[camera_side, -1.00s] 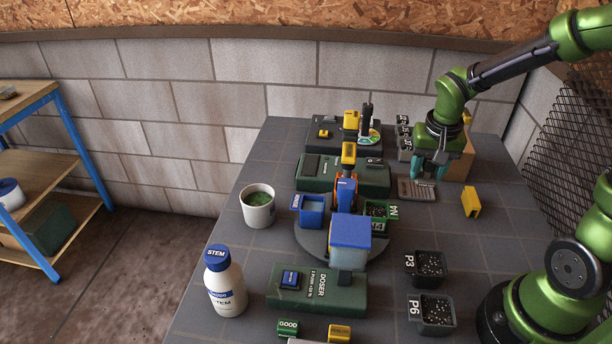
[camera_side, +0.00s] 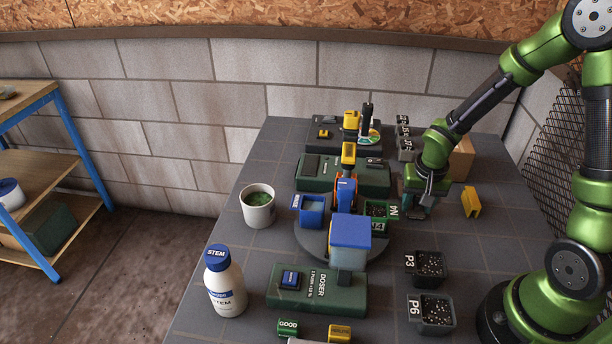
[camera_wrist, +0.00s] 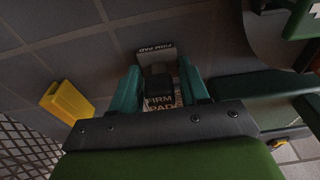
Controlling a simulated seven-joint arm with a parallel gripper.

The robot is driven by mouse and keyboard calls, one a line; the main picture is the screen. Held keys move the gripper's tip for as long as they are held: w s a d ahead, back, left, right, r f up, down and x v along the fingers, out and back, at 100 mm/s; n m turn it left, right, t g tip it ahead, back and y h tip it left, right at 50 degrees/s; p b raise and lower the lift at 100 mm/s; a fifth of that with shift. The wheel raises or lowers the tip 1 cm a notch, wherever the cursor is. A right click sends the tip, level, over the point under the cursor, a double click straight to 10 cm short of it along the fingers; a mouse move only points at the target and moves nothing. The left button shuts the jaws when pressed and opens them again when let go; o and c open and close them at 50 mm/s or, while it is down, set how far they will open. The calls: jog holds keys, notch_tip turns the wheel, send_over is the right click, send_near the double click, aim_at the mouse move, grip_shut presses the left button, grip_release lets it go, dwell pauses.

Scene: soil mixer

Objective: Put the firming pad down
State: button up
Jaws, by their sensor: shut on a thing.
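The firming pad (camera_wrist: 160,93) is a small dark block with a white "FIRM PAD" label, seen in the wrist view between my teal fingers. My gripper (camera_wrist: 160,80) is shut on it. In the side view my gripper (camera_side: 424,207) points down low over the table, right of the N4 pot, and its fingers and the pad are mostly hidden. A grey plate (camera_wrist: 157,58) marked "FIRM PAD" lies just beyond the pad in the wrist view. I cannot tell whether the pad touches the plate or the table.
A yellow block (camera_side: 471,202) stands right of my gripper. The N4 pot (camera_side: 377,209) and the round turntable (camera_side: 312,240) are to the left. Pots P3 (camera_side: 429,266) and P6 (camera_side: 432,312) stand nearer the camera. Bare table lies right of P3.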

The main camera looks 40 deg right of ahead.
aim_at(416, 214)
jog(key=shift+f, duration=0.1)
jog(key=o, duration=1.1)
jog(key=shift+c, duration=0.2)
notch_tip(416, 214, up, 11)
jog(key=s+a, duration=0.1)
jog(key=s+a+r+n+t+y, duration=0.1)
jog(key=s+a+r+n+t, duration=0.1)
jog(key=a+r, duration=0.3)
jog(key=s+a+r+n+t+y, duration=0.2)
jog(key=s+a+r+n+t, duration=0.1)
jog(key=r, duration=0.5)
jog(key=shift+s+a+t, duration=0.5)
jog(key=shift+s+a, duration=0.65)
jog(key=shift+s, duration=0.1)
